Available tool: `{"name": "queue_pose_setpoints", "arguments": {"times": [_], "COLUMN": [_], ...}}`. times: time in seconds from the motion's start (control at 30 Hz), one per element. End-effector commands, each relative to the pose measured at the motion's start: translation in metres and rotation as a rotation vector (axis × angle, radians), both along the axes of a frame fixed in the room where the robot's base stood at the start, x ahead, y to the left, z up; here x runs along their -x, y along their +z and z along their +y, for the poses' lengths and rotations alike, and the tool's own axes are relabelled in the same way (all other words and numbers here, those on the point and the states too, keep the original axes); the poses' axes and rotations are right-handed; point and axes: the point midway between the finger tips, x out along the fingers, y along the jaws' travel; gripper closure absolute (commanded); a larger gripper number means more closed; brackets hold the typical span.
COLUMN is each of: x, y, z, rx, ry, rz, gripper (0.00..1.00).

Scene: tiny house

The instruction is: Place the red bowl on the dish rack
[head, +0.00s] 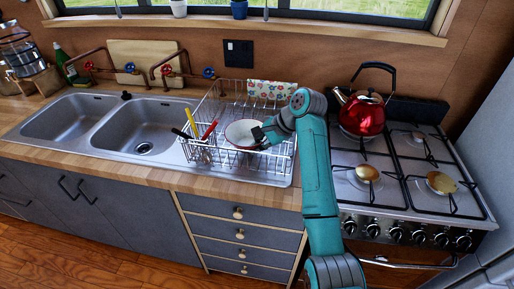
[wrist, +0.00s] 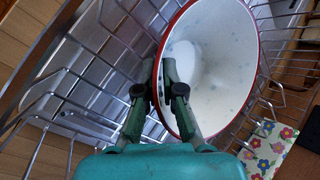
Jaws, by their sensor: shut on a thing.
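The red bowl is white inside with a red rim. In the head view the bowl (head: 238,131) is at the dish rack, tilted, with its open side showing. In the wrist view the bowl (wrist: 222,60) fills the upper middle, next to the rack wires. The wire dish rack (head: 275,161) stands on the drainer right of the sinks; its wires also show in the wrist view (wrist: 65,100). My gripper (head: 260,136) is shut on the bowl's near rim, and its fingers show in the wrist view (wrist: 170,90). Whether the bowl rests on the wires is unclear.
Yellow, red and black-handled utensils (head: 207,131) stand at the rack's left side. A flowered cloth (head: 271,90) hangs at its back. A red kettle (head: 361,114) stands on the stove to the right. Two sink basins (head: 140,127) lie left.

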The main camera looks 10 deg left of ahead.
Motion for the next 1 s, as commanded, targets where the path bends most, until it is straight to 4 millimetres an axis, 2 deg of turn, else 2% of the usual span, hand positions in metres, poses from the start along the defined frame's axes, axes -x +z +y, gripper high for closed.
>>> {"name": "queue_pose_setpoints", "arguments": {"times": [0.37, 0.4, 0.47, 0.5, 0.8, 1.0], "x": [0.0, 0.0, 0.0, 0.0, 0.0, -0.007], "y": [-0.006, -0.007, -0.007, -0.007, -0.005, 0.012], "z": [0.0, 0.0, 0.0, 0.0, 0.0, -0.004], "rx": [-0.001, 0.0, 0.0, 0.0, 0.0, 0.0], "ry": [0.0, -0.001, -0.001, -0.001, -0.001, 0.0], "rz": [-0.002, -0.001, -0.001, -0.001, -0.001, -0.003], "gripper": [1.0, 0.86, 0.71, 0.69, 0.69, 0.69]}}
